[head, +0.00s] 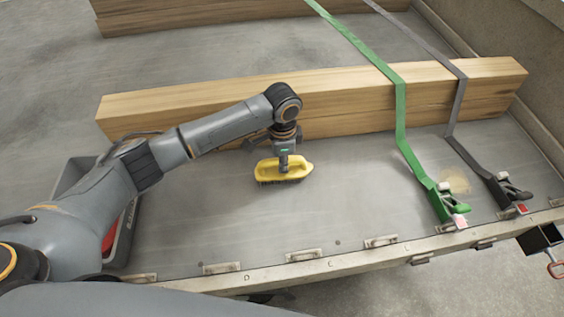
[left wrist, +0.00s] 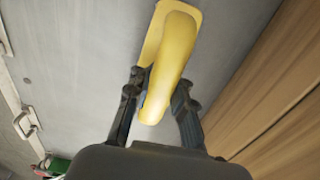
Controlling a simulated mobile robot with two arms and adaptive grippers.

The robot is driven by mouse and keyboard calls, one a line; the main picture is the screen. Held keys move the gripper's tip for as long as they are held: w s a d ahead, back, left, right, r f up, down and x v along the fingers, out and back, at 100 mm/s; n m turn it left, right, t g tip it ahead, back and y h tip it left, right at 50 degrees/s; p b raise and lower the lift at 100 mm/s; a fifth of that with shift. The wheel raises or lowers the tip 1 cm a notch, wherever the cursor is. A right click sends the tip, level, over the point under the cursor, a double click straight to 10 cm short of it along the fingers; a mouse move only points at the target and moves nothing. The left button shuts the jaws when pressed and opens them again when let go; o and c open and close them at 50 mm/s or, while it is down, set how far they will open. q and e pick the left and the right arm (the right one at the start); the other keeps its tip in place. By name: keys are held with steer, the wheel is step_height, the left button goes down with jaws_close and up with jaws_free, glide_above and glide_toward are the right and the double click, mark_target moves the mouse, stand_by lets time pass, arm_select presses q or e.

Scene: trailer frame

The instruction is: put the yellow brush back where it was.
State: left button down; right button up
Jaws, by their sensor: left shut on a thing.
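The yellow brush (head: 297,170) has a yellow body with a handle and dark bristles facing down. My left gripper (head: 284,160) is above it in the head view and is shut on its handle. In the left wrist view the brush (left wrist: 172,62) runs between the two dark fingers of the left gripper (left wrist: 158,100). The brush is over the bare trailer bed; I cannot tell whether the bristles touch the bed. My right gripper is not in view.
Wooden beams (head: 350,108) lie behind the brush. A green strap (head: 401,110) and a grey strap (head: 455,100) cross them, with ratchets at the right. A dark crate (head: 127,235) stands at the left, partly behind my arm. The bed (head: 350,205) is clear between.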

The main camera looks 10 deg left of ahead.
arm_select(q)
steer(key=c, duration=1.2)
jaws_free()
steer(key=shift+o, duration=0.2)
step_height(320, 180, up, 12)
steer(key=shift+s, duration=0.1)
